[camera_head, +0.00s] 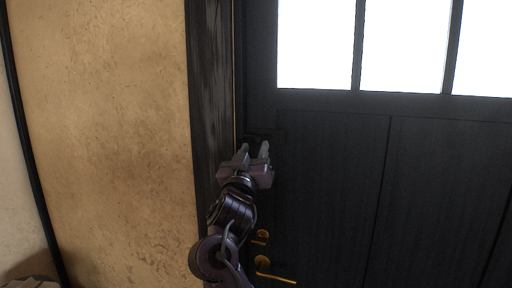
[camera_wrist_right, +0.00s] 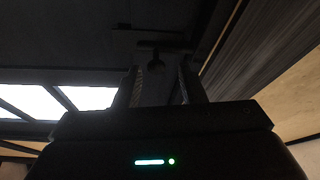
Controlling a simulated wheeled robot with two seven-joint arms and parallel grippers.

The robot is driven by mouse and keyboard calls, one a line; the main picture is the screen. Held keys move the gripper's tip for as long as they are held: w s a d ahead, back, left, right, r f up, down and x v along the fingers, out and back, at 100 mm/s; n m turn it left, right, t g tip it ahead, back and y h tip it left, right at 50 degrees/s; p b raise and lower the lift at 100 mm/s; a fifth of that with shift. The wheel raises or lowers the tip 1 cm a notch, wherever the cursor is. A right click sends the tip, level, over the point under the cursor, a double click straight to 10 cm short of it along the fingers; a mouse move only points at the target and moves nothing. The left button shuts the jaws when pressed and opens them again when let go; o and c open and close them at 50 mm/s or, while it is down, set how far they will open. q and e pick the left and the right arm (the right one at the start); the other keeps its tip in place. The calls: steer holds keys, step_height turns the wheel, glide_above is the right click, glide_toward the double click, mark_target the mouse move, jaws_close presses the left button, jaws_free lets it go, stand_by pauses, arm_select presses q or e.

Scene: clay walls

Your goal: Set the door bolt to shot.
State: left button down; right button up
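The dark door bolt (camera_head: 266,132) is on the black door (camera_head: 335,190), near its left edge, and is hard to make out against it. In the wrist view the bolt's small knob (camera_wrist_right: 155,62) shows just beyond and between my right gripper's fingers. My right gripper (camera_head: 254,148) is at the bolt with its two fingers apart. In the wrist view the right gripper (camera_wrist_right: 160,75) also looks open, with no clear contact on the knob. The dark picture hides the bolt's exact position. My left gripper is not in view.
A brass handle (camera_head: 273,271) and a brass lock plate (camera_head: 261,236) sit lower on the door. A dark door frame (camera_head: 211,90) stands left of it, then a tan clay wall (camera_head: 110,130). Bright window panes (camera_head: 405,45) fill the door's upper part.

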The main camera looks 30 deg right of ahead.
steer(key=b+v, duration=0.1)
steer(key=v, duration=0.4)
steer(key=shift+w, duration=0.1)
